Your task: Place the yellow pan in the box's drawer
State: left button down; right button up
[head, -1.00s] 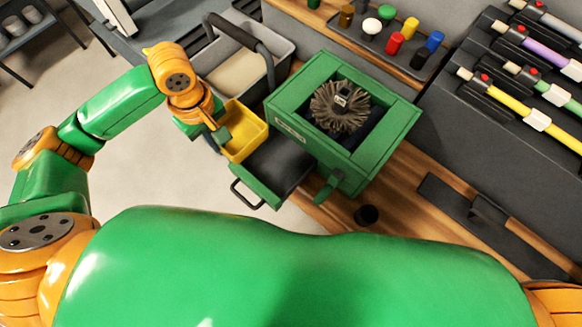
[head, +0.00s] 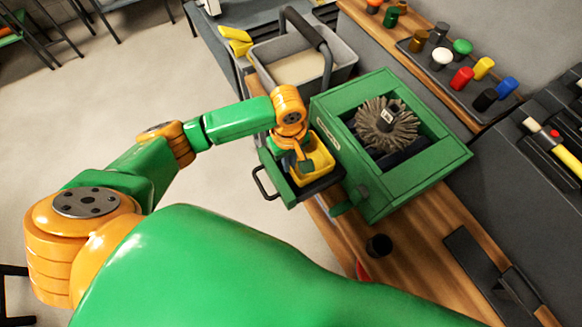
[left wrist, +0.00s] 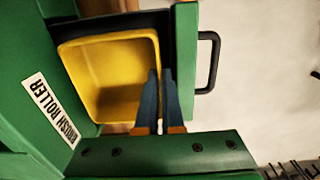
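The yellow pan (head: 318,158) is at the pulled-out drawer (head: 322,184) of the green box (head: 370,192). In the left wrist view the pan (left wrist: 100,75) lies between the box side and the drawer's green front (left wrist: 187,50), with dark drawer wall around part of it. I cannot tell whether it rests on the drawer floor. My left gripper (head: 305,163) is over the drawer, its fingers (left wrist: 161,78) closed about the pan's wall nearest the drawer front. My arm hides part of the pan in the head view. My right gripper is not in view.
A round brush (head: 386,122) sits in the box's top opening. A grey bin (head: 300,68) with a dark handle stands behind the drawer. A tray of coloured knobs (head: 440,60) is at the back right. A dark cup (head: 379,246) stands on the wooden bench in front.

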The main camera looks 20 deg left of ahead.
pick_arm(q)
jog(key=shift+w+f, duration=0.25)
jog(key=shift+f, duration=0.05)
jog(key=f, duration=0.3)
jog(key=shift+w+f, duration=0.2)
jog(key=shift+f, duration=0.05)
jog(key=c, duration=1.3)
grip_release()
notch_tip(320, 180, up, 12)
jog(key=shift+r, duration=0.1)
